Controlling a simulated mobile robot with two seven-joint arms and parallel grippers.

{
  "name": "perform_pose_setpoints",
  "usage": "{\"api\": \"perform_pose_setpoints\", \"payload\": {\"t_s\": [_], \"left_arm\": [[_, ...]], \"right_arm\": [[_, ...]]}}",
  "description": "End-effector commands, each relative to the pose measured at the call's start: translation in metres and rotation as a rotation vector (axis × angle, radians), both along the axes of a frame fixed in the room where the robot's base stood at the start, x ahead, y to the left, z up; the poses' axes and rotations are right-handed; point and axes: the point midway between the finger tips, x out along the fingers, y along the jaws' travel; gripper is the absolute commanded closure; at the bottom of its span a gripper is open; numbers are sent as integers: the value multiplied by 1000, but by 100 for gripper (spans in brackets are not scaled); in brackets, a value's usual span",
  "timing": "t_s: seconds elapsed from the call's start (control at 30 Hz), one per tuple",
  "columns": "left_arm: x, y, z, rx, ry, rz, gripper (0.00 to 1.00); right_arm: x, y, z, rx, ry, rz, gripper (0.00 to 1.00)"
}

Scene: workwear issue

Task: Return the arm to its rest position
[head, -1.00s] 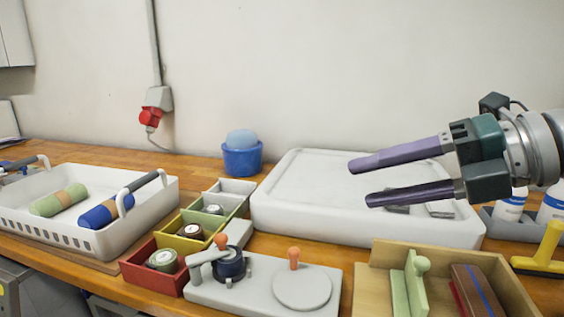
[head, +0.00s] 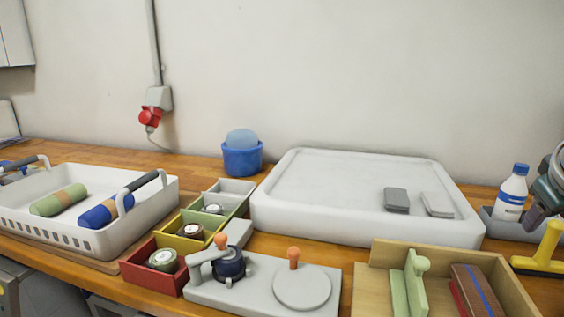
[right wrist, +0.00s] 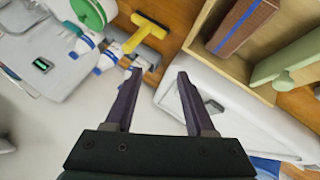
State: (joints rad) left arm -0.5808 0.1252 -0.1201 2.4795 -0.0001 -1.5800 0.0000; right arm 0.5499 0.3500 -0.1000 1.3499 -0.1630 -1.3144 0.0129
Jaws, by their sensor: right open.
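My right gripper (head: 537,213) is at the right edge of the head view, mostly cut off by the frame. In the right wrist view my right gripper (right wrist: 159,80) shows its two purple fingers apart, with nothing held between them. Beyond the fingers lie a yellow-handled tool (right wrist: 140,33), a white bottle (right wrist: 112,57) and the edge of the white tray. My left gripper is in neither view.
A white raised tray (head: 330,200) holds two grey folded pieces (head: 397,199). In front are a grey press plate (head: 250,297) and a wooden box (head: 375,295). A white basket (head: 75,235) with rolls stands left. A white bottle (head: 511,193) stands right.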

Motion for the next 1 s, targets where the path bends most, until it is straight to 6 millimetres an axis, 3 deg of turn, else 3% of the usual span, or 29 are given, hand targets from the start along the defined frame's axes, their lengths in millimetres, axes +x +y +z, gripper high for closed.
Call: {"api": "perform_pose_setpoints", "payload": {"t_s": [0.17,0.37,0.6,0.77,1.0], "left_arm": [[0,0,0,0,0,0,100],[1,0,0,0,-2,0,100],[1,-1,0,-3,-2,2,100],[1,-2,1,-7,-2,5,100],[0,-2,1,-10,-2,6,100]], "right_arm": [[-48,28,-37,187,255,-50,45],[-87,70,-75,202,279,50,45],[-160,129,-105,272,301,167,45],[-216,164,-108,344,307,220,45],[-280,197,-91,439,304,246,45]]}}
